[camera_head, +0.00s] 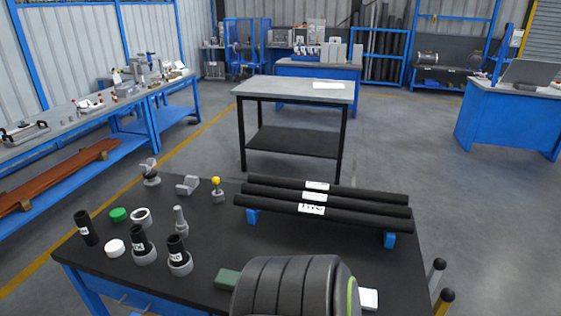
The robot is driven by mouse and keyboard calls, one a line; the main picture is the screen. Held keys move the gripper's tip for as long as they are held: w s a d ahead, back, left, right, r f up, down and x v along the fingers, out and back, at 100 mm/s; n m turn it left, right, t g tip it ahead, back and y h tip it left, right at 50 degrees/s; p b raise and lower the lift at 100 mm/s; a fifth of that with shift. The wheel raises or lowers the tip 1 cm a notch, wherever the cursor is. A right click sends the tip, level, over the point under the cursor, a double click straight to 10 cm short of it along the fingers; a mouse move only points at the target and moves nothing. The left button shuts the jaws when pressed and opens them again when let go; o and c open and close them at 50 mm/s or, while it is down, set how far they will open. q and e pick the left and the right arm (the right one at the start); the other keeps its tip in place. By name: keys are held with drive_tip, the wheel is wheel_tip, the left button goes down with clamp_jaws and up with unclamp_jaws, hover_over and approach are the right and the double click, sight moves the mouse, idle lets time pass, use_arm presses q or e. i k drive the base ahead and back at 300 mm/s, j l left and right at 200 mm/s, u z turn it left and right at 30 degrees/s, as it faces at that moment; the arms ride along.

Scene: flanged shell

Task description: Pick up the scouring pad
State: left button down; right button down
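A flat dark green block (228,278), which looks like the scouring pad, lies on the black-topped workbench (200,293) near its front edge. Its right end is close to a large dark ribbed form (290,285) that rises from the bottom of the picture and may cover part of it. I cannot tell what this form is. Neither my left nor my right gripper is in view, and nothing is seen touching the pad.
Black pipes (330,208) lie on blue supports behind the pad. Black fittings (178,252), a green cap (118,214) and white rings stand at left. A white block (369,298) is right of the ribbed form. Bare bench top lies left of the pad.

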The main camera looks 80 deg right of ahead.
sight(226, 279)
drive_tip(key=z, duration=2.1)
drive_tip(key=u, duration=3.4)
drive_tip(key=z, duration=3.4)
